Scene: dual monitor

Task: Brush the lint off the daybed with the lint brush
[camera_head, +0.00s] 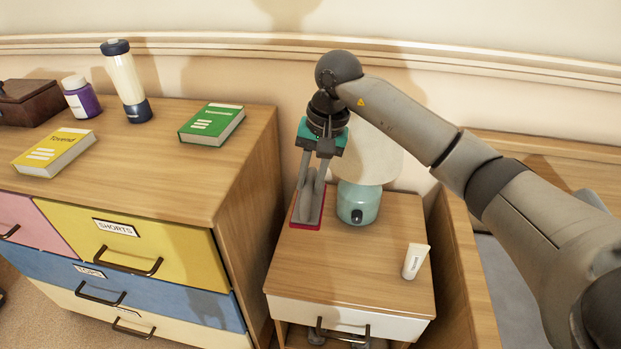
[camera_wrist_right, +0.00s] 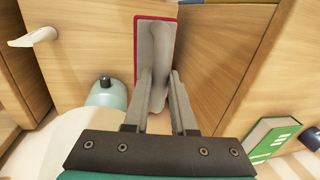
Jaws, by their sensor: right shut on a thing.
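The lint brush (camera_head: 311,205), grey with a red edge, is at the left rear of the wooden nightstand (camera_head: 345,268). My right gripper (camera_head: 316,172) points down and is shut on the brush. The brush (camera_wrist_right: 155,45) also shows between the fingers of my right gripper (camera_wrist_right: 158,82) in the right wrist view. I cannot tell whether it touches the nightstand top. The daybed (camera_head: 467,262) shows in part at the right, with a wooden side and a grey mattress; my right arm hides much of it. I see no lint. My left gripper is not in view.
A teal lamp (camera_head: 358,203) stands close to the right of the brush. A white tube (camera_head: 415,261) stands at the nightstand's front right. The dresser (camera_head: 150,195) at left carries a green book (camera_head: 212,124), yellow book (camera_head: 54,152), bottle (camera_head: 126,82) and purple jar (camera_head: 81,98).

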